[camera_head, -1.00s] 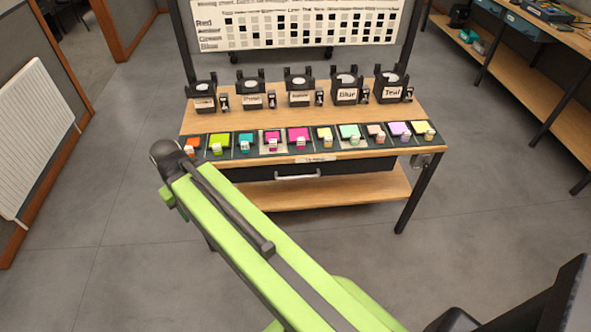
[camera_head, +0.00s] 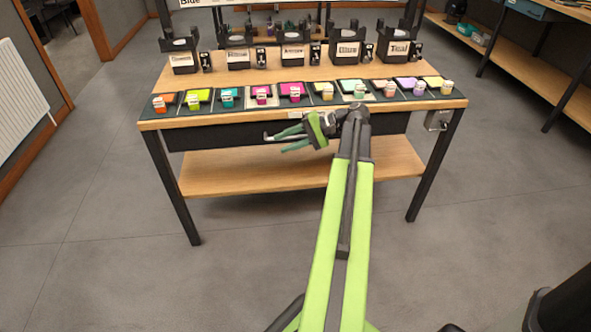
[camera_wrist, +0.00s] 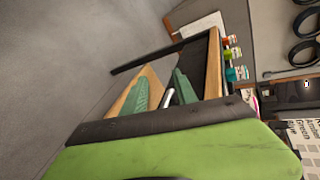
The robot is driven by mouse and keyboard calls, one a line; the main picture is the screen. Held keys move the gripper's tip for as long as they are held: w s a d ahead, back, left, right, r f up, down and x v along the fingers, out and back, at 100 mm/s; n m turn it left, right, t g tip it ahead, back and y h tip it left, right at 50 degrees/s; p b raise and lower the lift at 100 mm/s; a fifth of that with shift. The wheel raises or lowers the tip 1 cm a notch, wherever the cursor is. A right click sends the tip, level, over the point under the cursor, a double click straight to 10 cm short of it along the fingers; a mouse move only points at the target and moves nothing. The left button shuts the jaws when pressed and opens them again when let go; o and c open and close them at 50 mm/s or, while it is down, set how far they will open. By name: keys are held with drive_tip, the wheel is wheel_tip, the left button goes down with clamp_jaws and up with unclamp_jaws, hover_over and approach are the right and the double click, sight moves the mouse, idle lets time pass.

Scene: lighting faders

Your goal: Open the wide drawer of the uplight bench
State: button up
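The uplight bench (camera_head: 245,175) has a wooden top and a lower shelf. Its wide dark drawer (camera_head: 215,136) sits under the top, its front looking flush and closed. My gripper (camera_head: 280,141) is at the middle of the drawer front, fingers pointing left in the head view. In the wrist view my gripper (camera_wrist: 162,78) has two green fingers spread apart. The silver drawer handle (camera_wrist: 168,97) shows in the gap between them; I cannot tell whether they touch it. In the head view the gripper mostly hides the handle.
A row of coloured faders (camera_head: 229,98) lines the bench's front edge, just above my gripper. Several black lamp units (camera_head: 237,54) stand behind. Bench legs (camera_head: 172,188) stand at both sides. The floor in front is clear. A radiator (camera_head: 18,105) is at left.

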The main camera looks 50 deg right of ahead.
sight(296, 137)
drive_tip(key=s+d+f+m+t+h+b, duration=0.1)
drive_tip(key=s+d+f+m+t+b, duration=0.15)
drive_tip(key=s+d+t+b, duration=0.75)
drive_tip(key=w+a+g+p, duration=0.1)
drive_tip(key=w, duration=0.3)
drive_tip(key=w+a+g, duration=0.1)
drive_tip(key=w+g, duration=0.1)
drive_tip(key=w, duration=0.2)
drive_tip(key=w+a+g+p, duration=0.1)
drive_tip(key=w, duration=0.3)
drive_tip(key=shift+a+f+p, duration=0.15)
drive_tip(key=shift+f+p, duration=0.1)
drive_tip(key=shift+p, duration=0.05)
clamp_jaws()
idle(0.4)
